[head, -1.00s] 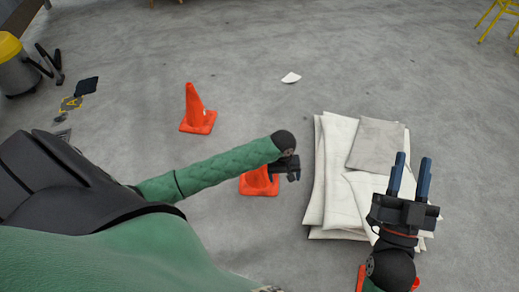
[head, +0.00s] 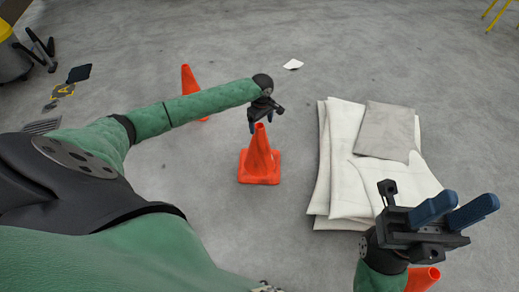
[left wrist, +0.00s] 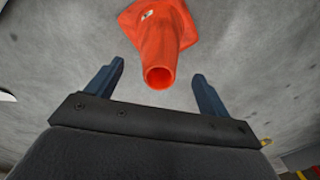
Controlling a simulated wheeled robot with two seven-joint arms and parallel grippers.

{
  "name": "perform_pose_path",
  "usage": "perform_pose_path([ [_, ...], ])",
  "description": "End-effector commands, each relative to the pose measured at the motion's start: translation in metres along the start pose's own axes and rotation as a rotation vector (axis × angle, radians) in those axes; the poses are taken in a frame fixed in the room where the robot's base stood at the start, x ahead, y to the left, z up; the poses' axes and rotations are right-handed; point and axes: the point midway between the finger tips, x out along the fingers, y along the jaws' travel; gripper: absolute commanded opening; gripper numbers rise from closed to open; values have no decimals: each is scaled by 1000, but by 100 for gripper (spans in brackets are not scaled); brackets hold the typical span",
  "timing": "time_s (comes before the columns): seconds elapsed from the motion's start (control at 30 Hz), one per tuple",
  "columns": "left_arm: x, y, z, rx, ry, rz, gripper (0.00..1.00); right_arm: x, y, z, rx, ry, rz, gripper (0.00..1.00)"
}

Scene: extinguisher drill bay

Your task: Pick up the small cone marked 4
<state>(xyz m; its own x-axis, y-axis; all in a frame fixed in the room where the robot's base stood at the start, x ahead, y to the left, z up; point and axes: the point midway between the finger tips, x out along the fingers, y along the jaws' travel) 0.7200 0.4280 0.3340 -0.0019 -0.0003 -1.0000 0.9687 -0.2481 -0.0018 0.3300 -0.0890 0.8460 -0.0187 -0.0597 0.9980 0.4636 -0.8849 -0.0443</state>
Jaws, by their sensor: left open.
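An orange cone (head: 260,165) stands upright on the floor in the middle of the head view. My left gripper (head: 265,114) is open and empty, just above and beside the cone's tip. In the left wrist view the cone (left wrist: 165,40) shows with its open tip between and a little beyond the two blue fingers. A small pale mark shows on its base, but I cannot read it. A second orange cone (head: 187,80) stands farther back, partly hidden by my left arm. A third (head: 423,278) is partly hidden by my right arm. My right gripper (head: 464,207) is open and empty.
A stack of folded white sheets (head: 340,190) with a grey cloth (head: 388,130) on top lies right of the middle cone. A white scrap (head: 293,64) lies farther back. A dark flat piece (head: 79,73) lies at the left. The floor around the middle cone is clear.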

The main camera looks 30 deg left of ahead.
Motion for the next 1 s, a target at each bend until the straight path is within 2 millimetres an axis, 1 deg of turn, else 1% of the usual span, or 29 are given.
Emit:
perform_pose_path([
  [0.17,16,0,-5,1,1,1,80,-10,-1,1,2,-6,-6,36],
  [0.3,36,-1,-11,2,2,1,80,-23,-3,2,-3,-20,-21,36],
  [0.4,47,-1,-10,2,1,1,80,-28,-4,4,-8,-30,-30,36],
  [0.5,51,-1,-10,2,1,1,80,-29,-4,4,-10,-35,-33,36],
  [0.7,51,-2,-10,2,1,1,80,-28,-4,4,-10,-36,-34,36],
  [0.77,51,-2,-10,2,1,1,69,-28,-4,4,-10,-36,-33,36],
  [0.8,51,-2,-9,3,1,1,61,-28,-4,4,-10,-36,-33,36],
  [0.87,51,-2,-9,2,1,1,49,-28,-4,4,-10,-36,-33,36],
  [1.0,51,-2,-9,2,1,1,21,-28,-4,4,-10,-35,-33,36],
])
